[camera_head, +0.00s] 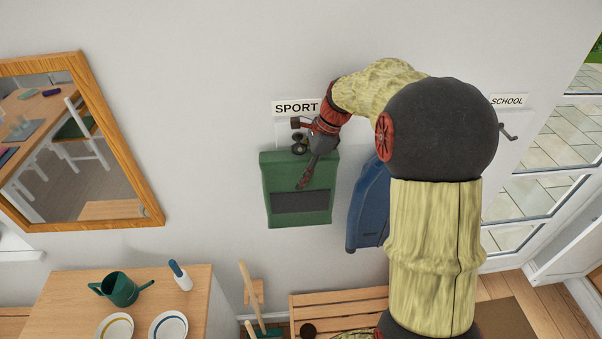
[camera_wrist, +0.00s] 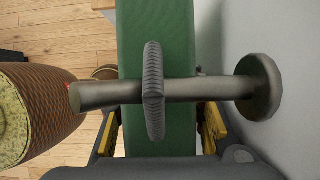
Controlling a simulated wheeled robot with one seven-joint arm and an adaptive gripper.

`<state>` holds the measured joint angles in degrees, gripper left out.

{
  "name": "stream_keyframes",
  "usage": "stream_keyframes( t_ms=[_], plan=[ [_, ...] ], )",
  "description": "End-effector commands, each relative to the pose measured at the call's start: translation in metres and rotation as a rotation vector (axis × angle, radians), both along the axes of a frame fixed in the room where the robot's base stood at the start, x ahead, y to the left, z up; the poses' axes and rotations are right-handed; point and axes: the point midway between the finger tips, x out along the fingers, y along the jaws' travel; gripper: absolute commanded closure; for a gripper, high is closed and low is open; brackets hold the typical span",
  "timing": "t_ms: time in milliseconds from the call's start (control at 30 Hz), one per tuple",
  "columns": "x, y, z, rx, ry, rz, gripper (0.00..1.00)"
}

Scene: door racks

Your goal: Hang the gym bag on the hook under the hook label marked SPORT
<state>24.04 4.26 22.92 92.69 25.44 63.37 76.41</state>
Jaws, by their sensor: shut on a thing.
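The green gym bag (camera_head: 281,213) hangs flat by the wall below the SPORT label (camera_head: 296,107), with a dark panel on its lower front. My gripper (camera_head: 304,184) is shut on it near its top. In the wrist view, the green bag (camera_wrist: 160,25) lies between my fingers (camera_wrist: 163,135). A grey hook (camera_wrist: 205,89) with a round wall plate runs across the view. The bag's ribbed grey loop (camera_wrist: 153,75) crosses over the hook's middle and appears to be around it. The underside of the loop is hidden.
A table (camera_head: 65,290) with a watering can (camera_head: 121,289) and plates stands lower left. A wooden bench (camera_head: 340,302) is below.

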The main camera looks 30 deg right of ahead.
Motion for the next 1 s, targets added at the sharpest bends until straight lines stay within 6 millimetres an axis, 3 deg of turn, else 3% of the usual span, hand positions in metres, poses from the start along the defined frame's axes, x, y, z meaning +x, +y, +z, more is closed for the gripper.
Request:
stream_keyframes(
  t_ms=[467,500,767,867,1000],
  plan=[
    [0.003,-0.002,0.001,-0.005,-0.009,-0.005,1.00],
    [0.004,-0.002,0.001,-0.005,-0.009,-0.005,0.58],
    [0.003,-0.003,0.003,-0.005,-0.010,-0.006,0.43],
    [0.003,-0.007,0.013,-0.007,-0.014,-0.007,0.38],
    [-0.001,-0.016,0.038,-0.010,-0.021,-0.009,0.38]
  ],
)
